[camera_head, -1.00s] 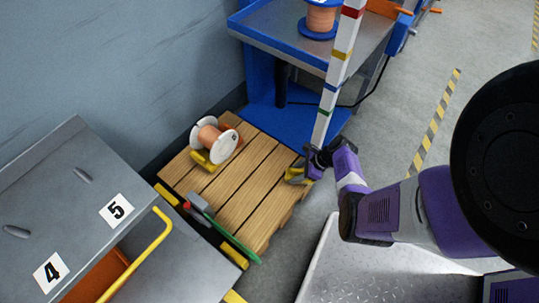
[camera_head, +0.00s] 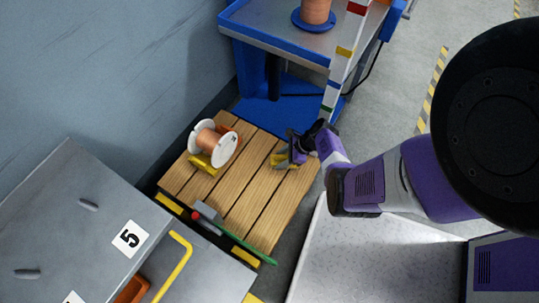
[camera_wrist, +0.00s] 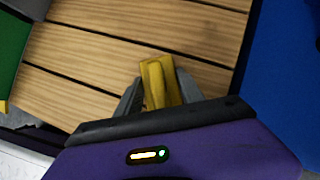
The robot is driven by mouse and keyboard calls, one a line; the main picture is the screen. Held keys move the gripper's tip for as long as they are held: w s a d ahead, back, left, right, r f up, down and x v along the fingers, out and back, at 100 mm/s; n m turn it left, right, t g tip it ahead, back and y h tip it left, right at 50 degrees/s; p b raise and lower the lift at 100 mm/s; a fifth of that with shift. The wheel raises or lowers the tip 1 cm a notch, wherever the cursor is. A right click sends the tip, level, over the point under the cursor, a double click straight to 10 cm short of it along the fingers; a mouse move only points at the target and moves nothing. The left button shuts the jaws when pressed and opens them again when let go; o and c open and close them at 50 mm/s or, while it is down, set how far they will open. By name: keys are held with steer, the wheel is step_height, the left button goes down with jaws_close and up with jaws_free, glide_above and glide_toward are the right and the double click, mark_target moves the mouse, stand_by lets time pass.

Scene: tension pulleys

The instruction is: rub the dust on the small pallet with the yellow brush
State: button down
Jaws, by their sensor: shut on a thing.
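The small pallet (camera_head: 250,203) is a low wooden slatted platform on the floor, in the middle of the head view. Its slats fill much of the wrist view (camera_wrist: 90,50). My gripper (camera_head: 287,155) is over the pallet's right part, shut on the yellow brush (camera_wrist: 156,82). The brush also shows in the head view (camera_head: 281,161), low over the slats or touching them; I cannot tell which. The brush's underside is hidden. I cannot make out the dust on the slats.
A copper wire spool (camera_head: 212,143) on a yellow stand sits at the pallet's far left. A green-handled tool (camera_head: 245,245) lies along the near edge. A grey cabinet (camera_head: 75,225) stands left, a blue workbench (camera_head: 290,40) behind, and a striped pole (camera_head: 341,65) beside the arm.

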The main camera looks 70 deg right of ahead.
steer(key=shift+w+r+p, duration=0.15)
steer(key=shift+r+p, duration=0.2)
steer(key=shift+p, duration=0.2)
step_height(320, 180, up, 2)
steer(key=shift+a+p, duration=0.1)
steer(key=shift+p, duration=0.25)
step_height(320, 180, up, 5)
steer(key=p, duration=0.6)
steer(key=shift+r, duration=0.2)
